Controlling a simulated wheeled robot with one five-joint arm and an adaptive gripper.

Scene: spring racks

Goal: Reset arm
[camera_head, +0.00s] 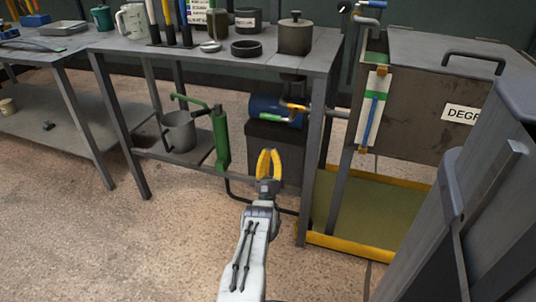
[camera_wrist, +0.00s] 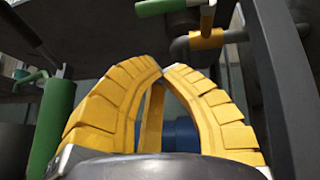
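My gripper (camera_head: 268,153) is at the end of my arm, raised over the open floor in front of the grey workbench. Its yellow ribbed fingers arch together, and in the wrist view their tips (camera_wrist: 163,68) meet or almost meet. Nothing shows held between them. In the head view the gripper appears in front of the bench's lower part, between the green cylinder (camera_head: 221,138) and the bench's right front leg (camera_head: 311,165). I cannot tell its exact distance from the bench.
The bench top (camera_head: 200,60) carries jars, bottles and a black ring. A blue motor (camera_head: 275,108) and a grey bucket (camera_head: 179,132) are below it. A degreaser tank (camera_head: 430,100) stands right over a yellow-edged tray (camera_head: 345,250). A grey cabinet (camera_head: 480,220) is close at right.

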